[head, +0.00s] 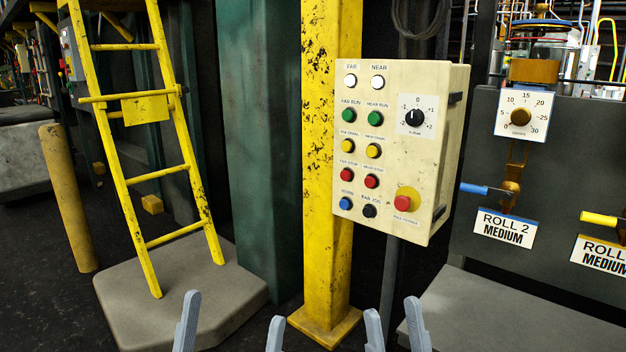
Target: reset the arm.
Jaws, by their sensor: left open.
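My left gripper (233,308) shows at the bottom edge, left of centre, as two grey fingers spread wide apart. My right gripper (393,308) shows at the bottom edge, right of centre, with its two grey fingers apart by a smaller gap. Nothing is seen between the fingers of either gripper. Only the upper parts of the fingers are in view; the rest of both arms is below the frame. Both grippers appear in front of and below the cream control box (390,190), apart from it.
The control box, with several buttons and a dial, is beside a yellow post (318,250). A yellow ladder (165,175) stands on a grey block (180,290) at left. A dark machine panel (480,220) with levers and a grey ledge (500,315) are at right.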

